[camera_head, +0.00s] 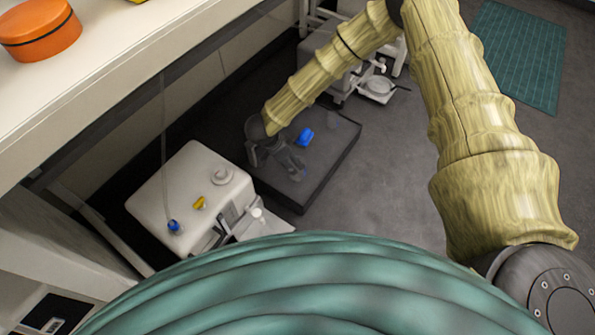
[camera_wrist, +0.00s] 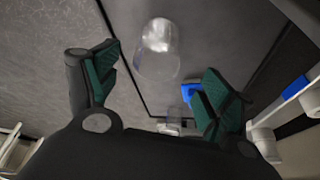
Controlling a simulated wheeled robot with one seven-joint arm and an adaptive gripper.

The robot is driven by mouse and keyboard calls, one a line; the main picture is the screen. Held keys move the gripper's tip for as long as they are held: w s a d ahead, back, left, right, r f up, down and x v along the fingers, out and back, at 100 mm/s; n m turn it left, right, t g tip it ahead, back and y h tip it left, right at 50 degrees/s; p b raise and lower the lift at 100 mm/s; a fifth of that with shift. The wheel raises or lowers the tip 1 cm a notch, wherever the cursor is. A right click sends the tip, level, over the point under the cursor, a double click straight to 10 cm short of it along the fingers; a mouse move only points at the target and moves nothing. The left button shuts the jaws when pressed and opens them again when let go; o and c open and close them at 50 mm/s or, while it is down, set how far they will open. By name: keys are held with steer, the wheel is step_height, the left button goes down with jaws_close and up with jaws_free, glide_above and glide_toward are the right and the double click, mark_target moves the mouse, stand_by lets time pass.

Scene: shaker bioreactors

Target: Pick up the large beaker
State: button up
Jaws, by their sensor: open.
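The large beaker appears to be the clear, rounded vessel (camera_wrist: 158,52) in the wrist view, above the middle of the picture on a dark surface. It lies in the gap between the fingers as seen from the wrist, and nothing grips it. My gripper (camera_wrist: 163,78) is open and empty, with dark green finger pads. In the head view my gripper (camera_head: 292,166) hangs low over a dark platform (camera_head: 328,165). A faint clear shape (camera_head: 337,119) there may be the beaker, but it is too dim to be sure.
A blue object (camera_head: 305,136) stands on the platform close to my gripper; it also shows beside the right finger in the wrist view (camera_wrist: 190,92). A white machine (camera_head: 180,200) stands to the left. A white counter (camera_head: 120,75) holds an orange round container (camera_head: 40,32). Open floor lies right.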

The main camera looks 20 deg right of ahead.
mark_target(292, 163)
steer(key=b+x, duration=0.1)
steer(key=x, duration=0.3)
steer(key=shift+f+b, duration=0.25)
steer(key=shift+b, duration=0.1)
steer(key=shift+d+b+x, duration=0.25)
steer(key=shift+b+x, duration=0.65)
steer(key=shift+x, duration=0.45)
steer(key=shift+d+b+x, duration=0.25)
steer(key=shift+b+x, duration=0.6)
steer(key=shift+x, duration=0.45)
steer(key=shift+s+r, duration=0.1)
steer(key=shift+r, duration=0.15)
steer(key=shift+c, duration=0.5)
steer(key=c, duration=1)
